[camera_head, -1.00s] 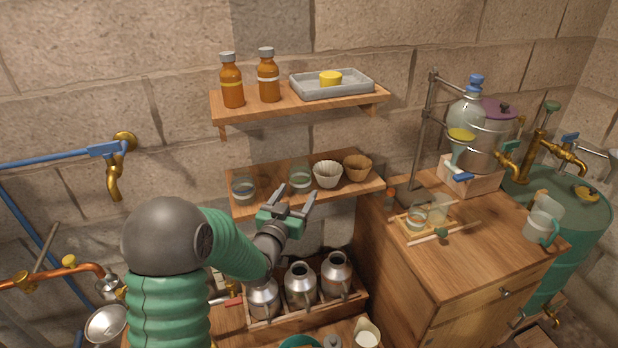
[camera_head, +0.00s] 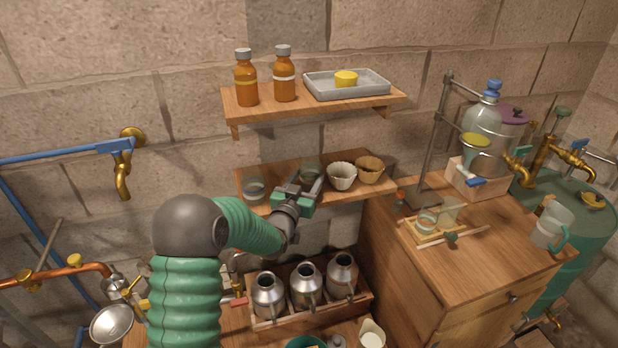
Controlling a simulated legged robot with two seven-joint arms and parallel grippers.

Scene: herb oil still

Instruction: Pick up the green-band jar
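A small clear glass jar with a greenish band (camera_head: 311,168) stands on the lower wooden shelf, left of a white fluted cup. My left gripper (camera_head: 304,181) is just in front of this jar, fingers apart and pointing toward it. The fingers overlap the jar's lower part in the picture, so I cannot tell whether they are on either side of it or touching. A similar glass jar with a bluish-grey band (camera_head: 253,189) stands at the shelf's left end. My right gripper is not in view.
The white fluted cup (camera_head: 342,177) and a brown cup (camera_head: 369,170) stand close on the right. The upper shelf (camera_head: 318,108) above holds two amber bottles and a grey tray. Several metal cans (camera_head: 306,287) stand in a wooden rack below.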

